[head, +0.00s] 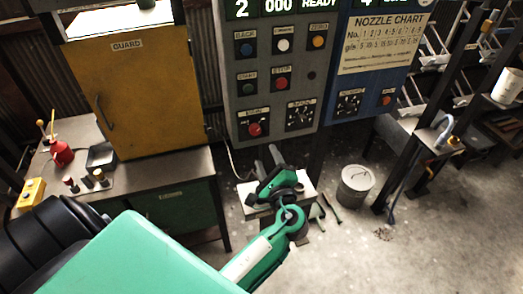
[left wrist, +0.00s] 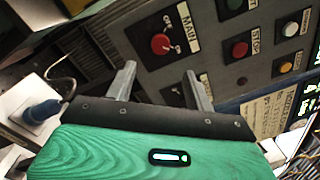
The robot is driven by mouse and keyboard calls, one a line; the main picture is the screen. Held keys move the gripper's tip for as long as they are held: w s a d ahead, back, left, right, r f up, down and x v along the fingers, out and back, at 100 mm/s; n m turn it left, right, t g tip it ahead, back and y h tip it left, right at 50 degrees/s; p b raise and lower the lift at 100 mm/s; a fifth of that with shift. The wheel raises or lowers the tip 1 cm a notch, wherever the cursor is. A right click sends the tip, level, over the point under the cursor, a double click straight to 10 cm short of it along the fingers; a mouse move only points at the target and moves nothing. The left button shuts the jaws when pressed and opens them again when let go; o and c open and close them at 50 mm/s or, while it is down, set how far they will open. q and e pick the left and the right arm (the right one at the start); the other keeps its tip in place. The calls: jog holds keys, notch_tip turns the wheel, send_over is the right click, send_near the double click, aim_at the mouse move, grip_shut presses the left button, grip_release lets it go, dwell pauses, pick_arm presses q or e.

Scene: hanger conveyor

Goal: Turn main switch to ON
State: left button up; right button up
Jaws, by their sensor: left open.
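The main switch is a red round knob (head: 254,129) at the lower left of the grey control panel (head: 238,98). In the left wrist view the red knob (left wrist: 160,43) sits beside a label reading MAIN, with OFF and ON marks around it. I cannot tell which mark it points to. My left gripper (head: 266,160) is open and empty, below the panel in the head view. In the left wrist view its two fingers (left wrist: 160,70) point toward the panel on either side of the knob's line, apart from it. My right gripper is not in view.
More buttons and a black dial (head: 300,115) surround the switch closely. A blue panel (head: 343,130) adjoins at right. A yellow guard box (head: 150,95) stands on a bench at left.

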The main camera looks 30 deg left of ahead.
pick_arm(q)
jog(key=v, duration=0.3)
jog(key=shift+s+d+b, duration=0.25)
jog(key=shift+d+b, duration=0.05)
jog(key=shift+b, duration=0.05)
